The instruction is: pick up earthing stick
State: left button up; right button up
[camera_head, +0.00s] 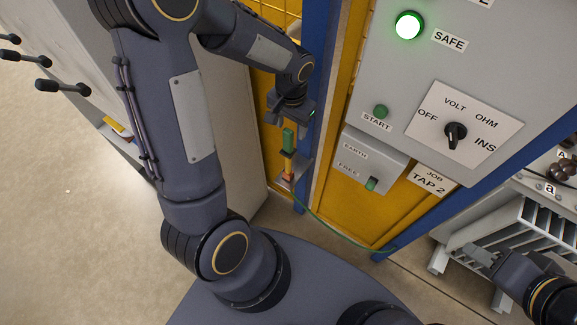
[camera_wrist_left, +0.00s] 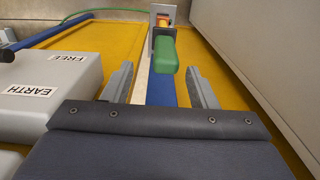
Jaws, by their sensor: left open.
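The earthing stick (camera_head: 288,141) has a green handle with a yellow and orange part below it. It hangs upright in a small holder by the blue post, with a green cable running from its foot. My left gripper (camera_head: 290,117) is open just above the handle. In the left wrist view the green handle (camera_wrist_left: 167,54) lies ahead, between the lines of the two spread fingers of my left gripper (camera_wrist_left: 160,69), with gaps on both sides. My right gripper (camera_head: 481,257) is at the lower right, far from the stick; its jaw opening is unclear.
A grey panel (camera_head: 395,85) with a lit green SAFE lamp and a dial stands right of the stick. The EARTH/FREE box (camera_head: 372,160) juts out below it; it is also close on the left in the wrist view (camera_wrist_left: 50,95). A blue post (camera_head: 318,100) stands beside the stick.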

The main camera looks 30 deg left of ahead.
aim_at(288, 138)
pick_arm(q)
jog(key=f, duration=0.4)
jog(key=f+p, duration=0.1)
jog(key=f, duration=0.1)
jog(key=shift+s+a, duration=0.1)
jog(key=shift+a, duration=0.25)
grip_shut()
